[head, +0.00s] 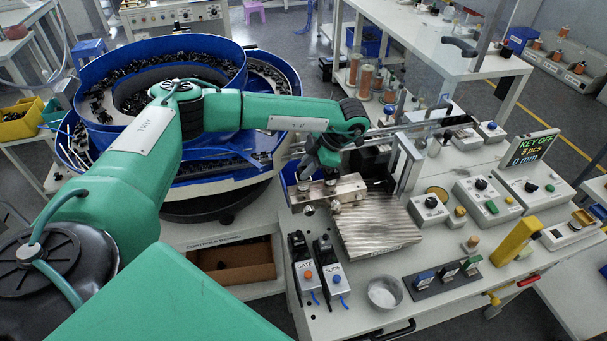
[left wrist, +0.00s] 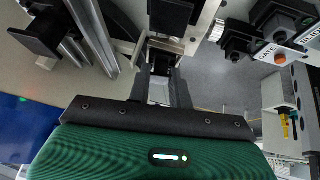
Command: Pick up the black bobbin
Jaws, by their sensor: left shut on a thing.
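My left gripper (head: 321,184) is over the metal block at the left end of the ribbed plate, pointing down. In the left wrist view its fingers (left wrist: 160,72) are close together, shut on a small dark piece (left wrist: 161,60), which I take to be the black bobbin. Its shape is mostly hidden by the fingers, and in the head view I cannot make it out. I cannot tell whether it still touches the metal block (head: 347,190). My right gripper is not in view.
A blue bowl feeder (head: 232,62) full of black parts stands at the left. The ribbed metal plate (head: 378,228) is bare.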

